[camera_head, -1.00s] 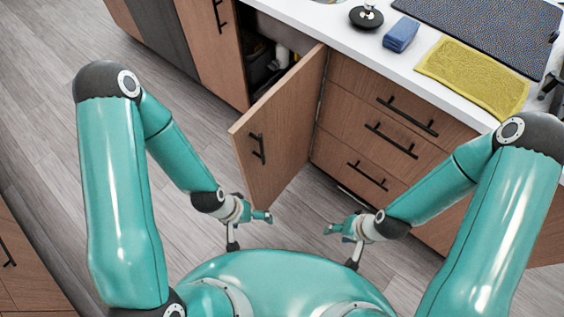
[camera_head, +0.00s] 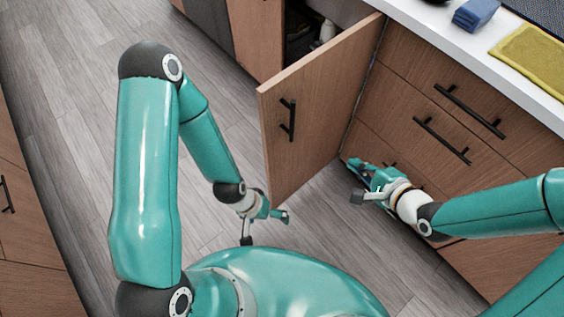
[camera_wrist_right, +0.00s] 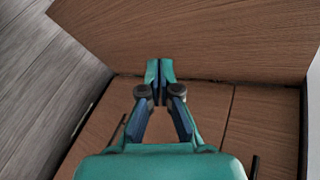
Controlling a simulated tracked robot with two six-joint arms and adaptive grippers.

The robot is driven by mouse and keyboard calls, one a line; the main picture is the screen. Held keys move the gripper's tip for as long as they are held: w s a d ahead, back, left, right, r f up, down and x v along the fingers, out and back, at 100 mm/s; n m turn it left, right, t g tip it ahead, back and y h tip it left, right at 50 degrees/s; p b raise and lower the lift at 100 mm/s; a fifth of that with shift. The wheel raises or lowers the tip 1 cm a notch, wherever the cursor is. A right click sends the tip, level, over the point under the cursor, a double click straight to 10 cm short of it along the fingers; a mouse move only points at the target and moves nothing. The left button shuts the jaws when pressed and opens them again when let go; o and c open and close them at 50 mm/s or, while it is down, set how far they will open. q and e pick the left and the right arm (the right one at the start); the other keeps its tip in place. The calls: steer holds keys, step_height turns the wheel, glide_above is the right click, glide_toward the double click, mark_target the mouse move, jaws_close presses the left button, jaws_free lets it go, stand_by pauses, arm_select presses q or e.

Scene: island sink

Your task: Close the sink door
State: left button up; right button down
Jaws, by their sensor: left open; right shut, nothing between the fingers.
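The sink door (camera_head: 318,118), a wooden panel with a black bar handle (camera_head: 288,119), stands swung open from the cabinet. My left gripper (camera_head: 268,229) is open and empty, low in front of the door's bottom edge and apart from it. My right gripper (camera_head: 355,166) is shut and empty, to the right of the door near its hinge side and close to the drawer fronts. In the right wrist view the shut fingers (camera_wrist_right: 159,80) point toward a wooden panel (camera_wrist_right: 200,40); I cannot tell whether they touch it.
The open cabinet (camera_head: 300,35) shows a dark inside with a white pipe. Drawers with black handles (camera_head: 442,140) stand right of the door. A blue sponge (camera_head: 475,14) and a yellow cloth (camera_head: 532,62) lie on the white counter. The floor at left is clear.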

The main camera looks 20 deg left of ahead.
steer(key=s+a+n+t+y+b, duration=0.15)
steer(key=a+y+b, duration=0.25)
steer(key=b, duration=0.8)
steer(key=n+y+b, duration=0.3)
steer(key=n+b, duration=0.2)
steer(key=b, duration=0.5)
glide_toward(273, 143)
steer(key=b+x, duration=0.2)
steer(key=x, duration=0.4)
steer(key=shift+a+b, duration=0.1)
steer(key=shift+b, duration=0.3)
steer(key=shift+w+a+r, duration=0.1)
steer(key=shift+w+a, duration=0.2)
steer(key=shift+a, duration=0.1)
